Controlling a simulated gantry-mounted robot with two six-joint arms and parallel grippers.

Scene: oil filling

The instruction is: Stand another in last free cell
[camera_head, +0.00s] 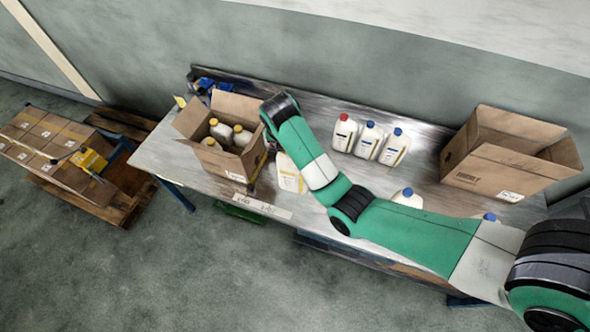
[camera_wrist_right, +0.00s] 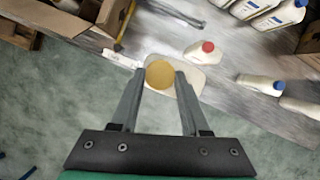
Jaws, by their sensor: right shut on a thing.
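An open cardboard box (camera_head: 225,165) stands at the left of the bench, with several white bottles (camera_head: 221,131) with pale caps inside. Its cell floor is partly hidden. My right arm reaches across the bench to just right of this box. In the wrist view my right gripper (camera_wrist_right: 161,76) is shut on a white bottle with a yellowish cap (camera_wrist_right: 160,74). The held bottle (camera_head: 290,173), with a yellow label, shows upright beside the box in the head view, outside it. Whether its base touches the bench, I cannot tell. My left gripper is not in view.
A red-capped bottle (camera_head: 343,132) and two blue-capped bottles (camera_head: 369,140) stand at the back. Another red-capped bottle (camera_wrist_right: 203,52) shows in the wrist view. Blue-capped bottles (camera_head: 407,197) stand nearer the front. A second open box (camera_head: 500,165) is at the right. Stacked cartons (camera_head: 45,140) lie left.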

